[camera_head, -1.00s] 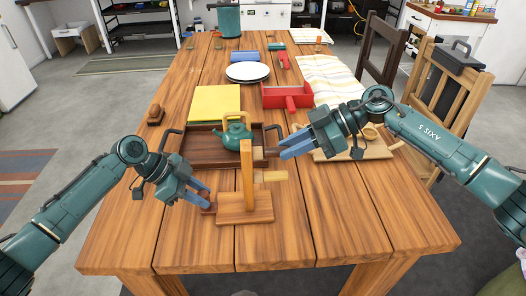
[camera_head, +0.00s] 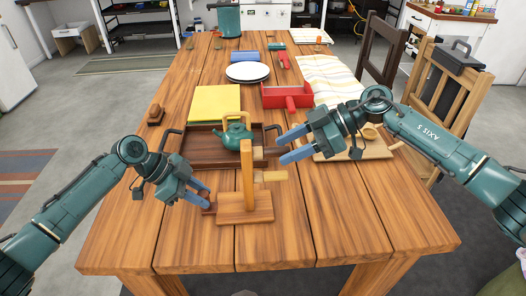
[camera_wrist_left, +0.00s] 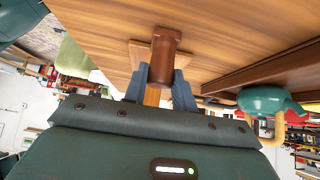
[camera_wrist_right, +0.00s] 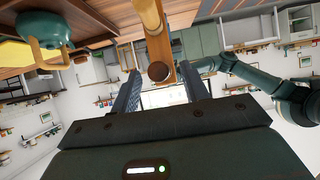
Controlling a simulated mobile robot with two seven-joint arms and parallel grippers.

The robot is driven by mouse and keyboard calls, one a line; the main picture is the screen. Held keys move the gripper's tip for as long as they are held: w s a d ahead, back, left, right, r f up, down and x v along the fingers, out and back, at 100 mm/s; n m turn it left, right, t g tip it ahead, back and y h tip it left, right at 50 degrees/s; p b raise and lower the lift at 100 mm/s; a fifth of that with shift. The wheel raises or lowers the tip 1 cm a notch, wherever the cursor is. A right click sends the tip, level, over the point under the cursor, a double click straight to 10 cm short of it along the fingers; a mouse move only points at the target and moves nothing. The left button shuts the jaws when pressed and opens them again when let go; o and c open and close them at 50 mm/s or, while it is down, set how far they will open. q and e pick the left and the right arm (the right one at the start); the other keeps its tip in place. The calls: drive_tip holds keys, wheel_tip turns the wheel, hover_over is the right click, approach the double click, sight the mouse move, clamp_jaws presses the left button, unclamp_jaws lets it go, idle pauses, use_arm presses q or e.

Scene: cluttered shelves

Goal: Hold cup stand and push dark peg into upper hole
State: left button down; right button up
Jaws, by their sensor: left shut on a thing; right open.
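The cup stand (camera_head: 248,180) is a wooden post upright on a flat base (camera_head: 245,215). A pale peg (camera_head: 273,176) juts from the post's right side; another view of it is in the right wrist view (camera_wrist_right: 150,14). My left gripper (camera_head: 207,197) is shut on a reddish-brown cylinder (camera_wrist_left: 165,48) low at the stand's left side. My right gripper (camera_head: 283,147) is open and empty, right of the dark peg and apart from it.
A brown tray (camera_head: 200,157) with a teal teapot (camera_head: 234,138) lies right behind the stand. A red box (camera_head: 288,90) and white plates (camera_head: 247,71) lie farther back. A pale board (camera_head: 365,150) is under my right arm. The table's front is clear.

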drive_tip(key=shift+d, duration=0.1)
drive_tip(key=v, duration=1.2)
use_arm(q)
drive_tip(key=c, duration=1.1)
unclamp_jaws()
drive_tip(key=shift+o, duration=0.2)
